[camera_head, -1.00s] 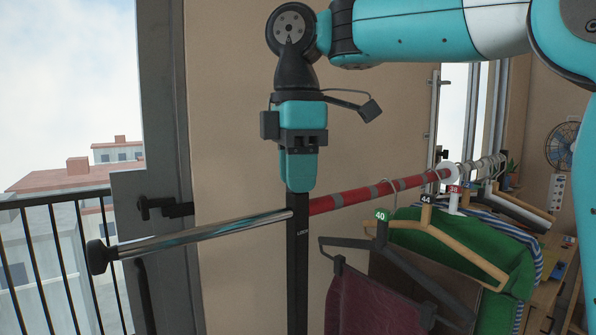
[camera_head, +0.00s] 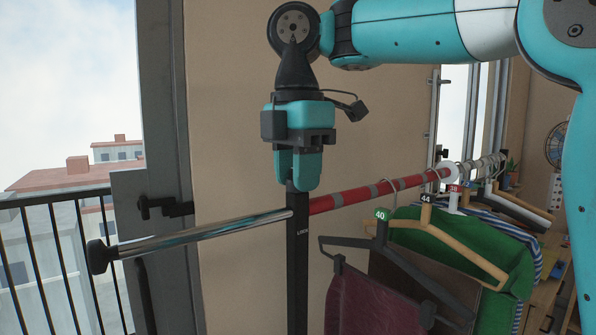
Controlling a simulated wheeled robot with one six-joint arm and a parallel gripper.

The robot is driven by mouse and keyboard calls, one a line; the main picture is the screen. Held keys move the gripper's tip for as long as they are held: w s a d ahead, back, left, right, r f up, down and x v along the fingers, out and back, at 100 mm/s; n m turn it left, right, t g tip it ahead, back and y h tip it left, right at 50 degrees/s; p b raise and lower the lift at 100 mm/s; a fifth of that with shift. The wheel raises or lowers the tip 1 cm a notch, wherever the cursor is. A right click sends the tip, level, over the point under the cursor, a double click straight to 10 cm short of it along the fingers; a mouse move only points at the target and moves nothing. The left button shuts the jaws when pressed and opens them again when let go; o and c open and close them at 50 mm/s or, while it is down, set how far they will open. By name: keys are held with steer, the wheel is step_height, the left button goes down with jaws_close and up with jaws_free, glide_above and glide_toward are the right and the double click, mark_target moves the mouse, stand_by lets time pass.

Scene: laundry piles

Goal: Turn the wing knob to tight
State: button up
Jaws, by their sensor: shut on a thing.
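A black upright post (camera_head: 298,262) with small white lettering stands at the middle. A horizontal rail crosses at it, with a chrome section (camera_head: 200,235) to the left and a red section (camera_head: 350,198) to the right. My gripper (camera_head: 298,186) points straight down at the top of the post. Its two teal fingers are shut on the wing knob there. The fingers hide the knob, so its angle and any tight mark cannot be seen.
Hangers with numbered tags (camera_head: 382,215) and clothes, including a green garment (camera_head: 440,250) and a maroon cloth (camera_head: 372,303), hang to the right. A dark railing (camera_head: 60,200) and door frame are at left. The wall behind is bare.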

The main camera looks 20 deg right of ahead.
steer(key=o, duration=0.9)
steer(key=shift+o, duration=0.2)
steer(key=shift+r, duration=0.15)
step_height(320, 180, up, 17)
steer(key=p, duration=1.7)
steer(key=s+a+f+m+y+b, duration=0.2)
steer(key=s+f+m+b, duration=0.3)
steer(key=f, duration=1)
steer(key=s+a+f+m+y+b, duration=0.2)
steer(key=s+f+m+b, duration=0.3)
steer(key=s+f+m, duration=0.3)
steer(key=s+f, duration=0.4)
steer(key=f, duration=0.3)
steer(key=shift+a+b, duration=0.2)
steer(key=shift+b, duration=0.2)
